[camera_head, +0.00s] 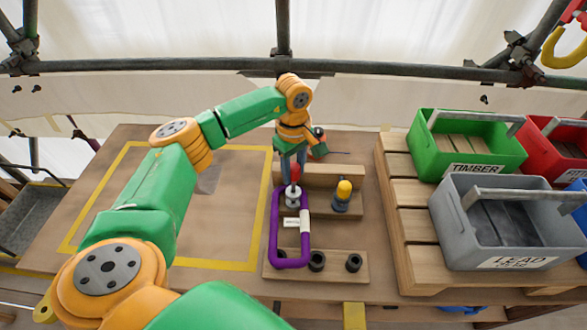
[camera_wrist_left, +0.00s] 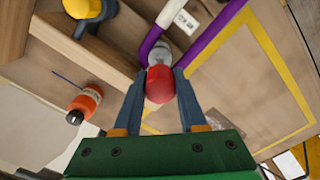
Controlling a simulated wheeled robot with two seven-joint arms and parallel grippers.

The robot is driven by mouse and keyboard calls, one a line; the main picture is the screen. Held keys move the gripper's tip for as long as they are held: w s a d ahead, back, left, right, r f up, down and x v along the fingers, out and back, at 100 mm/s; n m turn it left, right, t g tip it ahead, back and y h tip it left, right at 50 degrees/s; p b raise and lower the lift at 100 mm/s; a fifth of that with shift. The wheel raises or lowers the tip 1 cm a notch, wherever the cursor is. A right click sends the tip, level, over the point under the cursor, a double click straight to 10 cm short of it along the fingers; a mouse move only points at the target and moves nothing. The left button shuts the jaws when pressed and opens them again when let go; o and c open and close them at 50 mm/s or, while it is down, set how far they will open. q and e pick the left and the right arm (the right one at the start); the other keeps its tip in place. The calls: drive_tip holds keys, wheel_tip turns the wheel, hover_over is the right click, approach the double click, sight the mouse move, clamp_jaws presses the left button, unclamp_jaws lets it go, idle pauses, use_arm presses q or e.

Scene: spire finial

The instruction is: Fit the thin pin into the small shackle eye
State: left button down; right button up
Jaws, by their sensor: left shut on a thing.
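My left gripper (camera_head: 294,170) points down over the stepped wooden rack and is shut on the red-headed pin (camera_head: 296,173). In the left wrist view the red head (camera_wrist_left: 160,84) sits between both fingertips (camera_wrist_left: 160,90). Directly beneath it is a grey metal shackle (camera_head: 292,198), which also shows in the wrist view (camera_wrist_left: 162,52). A purple sling loop (camera_head: 273,228) with a white label runs from this shackle. The pin's shank is hidden, so I cannot tell how deep it sits. A yellow-headed pin (camera_head: 344,189) stands in a dark grey fitting to the right. My right gripper is not in view.
Several black rings (camera_head: 317,261) line the rack's front step. An orange bottle (camera_head: 319,143) is behind the rack, with a thin dark rod beside it. Green (camera_head: 466,142), grey (camera_head: 500,225) and red crates are on the right.

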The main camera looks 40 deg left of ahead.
sight(293, 190)
use_arm(q)
drive_tip(key=shift+f+b, duration=2.35)
drive_tip(key=shift+f, duration=0.55)
drive_tip(key=shift+c, duration=2)
unclamp_jaws()
wheel_tip(293, 190, up, 7)
drive_tip(key=shift+r+b, duration=0.15)
drive_tip(key=shift+b, duration=0.5)
